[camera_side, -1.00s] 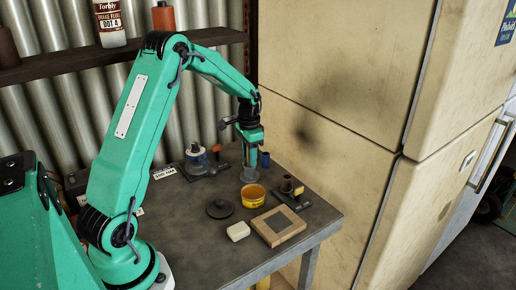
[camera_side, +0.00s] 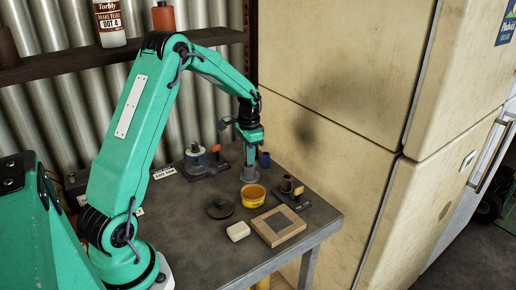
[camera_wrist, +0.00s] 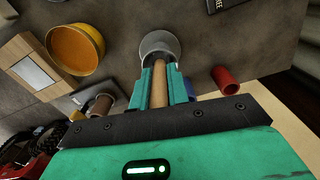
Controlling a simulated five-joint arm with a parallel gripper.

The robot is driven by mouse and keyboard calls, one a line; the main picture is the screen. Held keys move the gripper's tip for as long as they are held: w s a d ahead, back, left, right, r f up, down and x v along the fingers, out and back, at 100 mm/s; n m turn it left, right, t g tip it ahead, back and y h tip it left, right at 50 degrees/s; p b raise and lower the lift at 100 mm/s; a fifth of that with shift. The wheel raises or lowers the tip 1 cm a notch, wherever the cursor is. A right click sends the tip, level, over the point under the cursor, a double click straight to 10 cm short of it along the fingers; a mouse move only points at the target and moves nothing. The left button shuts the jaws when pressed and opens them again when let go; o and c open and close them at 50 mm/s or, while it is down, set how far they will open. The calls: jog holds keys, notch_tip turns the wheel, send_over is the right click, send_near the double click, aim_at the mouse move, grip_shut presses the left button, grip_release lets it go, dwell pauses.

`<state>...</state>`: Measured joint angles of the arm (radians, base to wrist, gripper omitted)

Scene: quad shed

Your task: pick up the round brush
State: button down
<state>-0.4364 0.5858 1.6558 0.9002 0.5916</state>
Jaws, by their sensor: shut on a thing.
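The round brush shows as a wooden handle (camera_wrist: 160,82) in the wrist view, upright between my green fingers. Its lower end is in or over a grey round cup (camera_wrist: 160,44), and its bristles are hidden. My gripper (camera_wrist: 160,90) is shut on the handle, one finger on each side. In the side view my gripper (camera_side: 250,156) points down at the back of the table, just above the grey cup (camera_side: 249,174). The brush itself is hard to make out there.
A yellow tin (camera_side: 253,196) stands in front of the cup. A wooden frame (camera_side: 265,233), a white block (camera_side: 238,231) and a dark disc (camera_side: 220,209) lie nearer. A blue cylinder (camera_side: 265,160) stands close on the right, and the fridge (camera_side: 330,130) rises beyond the table.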

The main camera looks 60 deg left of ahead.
jog(key=shift+r, duration=5)
jog(key=s+d+g+h, duration=0.1)
jog(key=s+d+g, duration=0.2)
jog(key=d, duration=0.8)
jog(key=shift+s+f+g, duration=0.15)
jog(key=shift+g, duration=0.25)
jog(key=shift+f, duration=0.15)
jog(key=shift+f, duration=2.8)
jog(key=shift+f, duration=0.55)
notch_tip(320, 180, up, 7)
